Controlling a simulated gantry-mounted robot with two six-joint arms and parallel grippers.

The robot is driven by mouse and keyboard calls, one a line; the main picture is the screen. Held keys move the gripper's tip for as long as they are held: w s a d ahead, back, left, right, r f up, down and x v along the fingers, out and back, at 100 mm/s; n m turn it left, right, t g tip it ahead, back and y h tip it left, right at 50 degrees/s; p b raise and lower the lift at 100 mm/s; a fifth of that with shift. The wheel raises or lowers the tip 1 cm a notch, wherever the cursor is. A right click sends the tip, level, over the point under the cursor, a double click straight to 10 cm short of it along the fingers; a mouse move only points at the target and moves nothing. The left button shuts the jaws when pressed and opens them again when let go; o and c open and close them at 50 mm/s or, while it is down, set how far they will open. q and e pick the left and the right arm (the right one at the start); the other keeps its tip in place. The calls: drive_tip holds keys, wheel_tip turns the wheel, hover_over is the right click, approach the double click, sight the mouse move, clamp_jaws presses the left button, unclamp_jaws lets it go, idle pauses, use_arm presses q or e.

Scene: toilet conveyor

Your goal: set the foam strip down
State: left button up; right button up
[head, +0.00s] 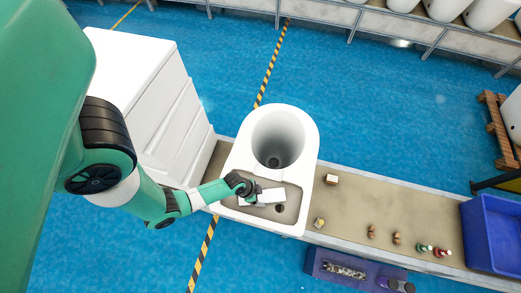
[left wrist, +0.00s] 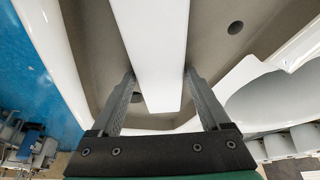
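The white foam strip (head: 268,196) is over the recessed tank end of the white toilet (head: 308,160) on the conveyor. My left gripper (head: 252,191) is at the strip in the head view. In the left wrist view, the strip (left wrist: 155,45) runs between the two fingers of my left gripper (left wrist: 160,75), and the fingertips meet its side edges, so it looks shut on it. The strip is inside the outline of the grey-brown recess; whether it touches the recess floor cannot be told. My right gripper is not in view.
The conveyor (head: 350,220) runs to the right with several small parts on it. A blue bin (head: 490,235) stands at its right end, and a purple tray (head: 325,268) sits at the front edge. Stacked white boxes (head: 135,75) stand to the left, near my left arm.

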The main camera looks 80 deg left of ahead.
use_arm(q)
drive_tip(key=shift+o, duration=1.2)
drive_tip(key=shift+r, duration=0.1)
drive_tip(key=shift+r+p, duration=0.3)
drive_tip(key=p+v, duration=0.7)
drive_tip(key=v, duration=0.4)
drive_tip(key=shift+s+r, duration=0.25)
